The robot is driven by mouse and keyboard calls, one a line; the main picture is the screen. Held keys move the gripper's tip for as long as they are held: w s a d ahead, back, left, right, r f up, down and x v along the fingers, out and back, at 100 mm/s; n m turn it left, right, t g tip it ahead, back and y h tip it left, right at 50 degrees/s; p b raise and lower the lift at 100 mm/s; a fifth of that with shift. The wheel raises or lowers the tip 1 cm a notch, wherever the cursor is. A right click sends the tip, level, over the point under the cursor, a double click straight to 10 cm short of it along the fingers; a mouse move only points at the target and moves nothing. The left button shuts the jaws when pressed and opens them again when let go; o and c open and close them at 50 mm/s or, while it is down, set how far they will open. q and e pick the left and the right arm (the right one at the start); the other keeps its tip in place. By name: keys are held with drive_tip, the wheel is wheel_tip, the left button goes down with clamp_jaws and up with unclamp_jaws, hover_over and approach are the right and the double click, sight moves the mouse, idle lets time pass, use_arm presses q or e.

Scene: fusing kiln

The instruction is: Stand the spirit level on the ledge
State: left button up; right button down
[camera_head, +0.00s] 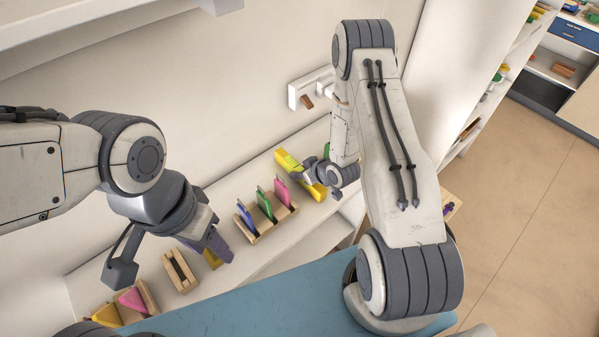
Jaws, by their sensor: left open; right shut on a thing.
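The yellow spirit level (286,159) is at the back, close to the wall. My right gripper (313,175) is shut on it and covers part of its middle. The level slants in the picture, and I cannot tell whether its underside touches anything. A long white ledge (285,243) runs along the wall below it. My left gripper (168,258) is open and empty, with its fingers wide apart over the left part of the ledge.
A wooden rack (264,227) holds blue, green and pink pieces. A smaller wooden holder (180,271) and a rack with pink and yellow triangles (131,299) stand further left. A white hook rail (310,88) is on the wall. A blue surface (265,303) lies in front.

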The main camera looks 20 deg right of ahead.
sight(294, 163)
drive_tip(key=shift+w+r, duration=0.1)
drive_tip(key=shift+r, duration=0.35)
wheel_tip(294, 163, up, 3)
drive_tip(key=shift+r+b, duration=0.1)
drive_tip(key=shift+b, duration=0.8)
drive_tip(key=s+d+r+b, duration=0.1)
drive_tip(key=s+d+r, duration=0.5)
drive_tip(key=d, duration=0.3)
drive_tip(key=shift+s+r+b, duration=0.3)
drive_tip(key=shift+s+r, duration=0.1)
drive_tip(key=shift+s, duration=0.35)
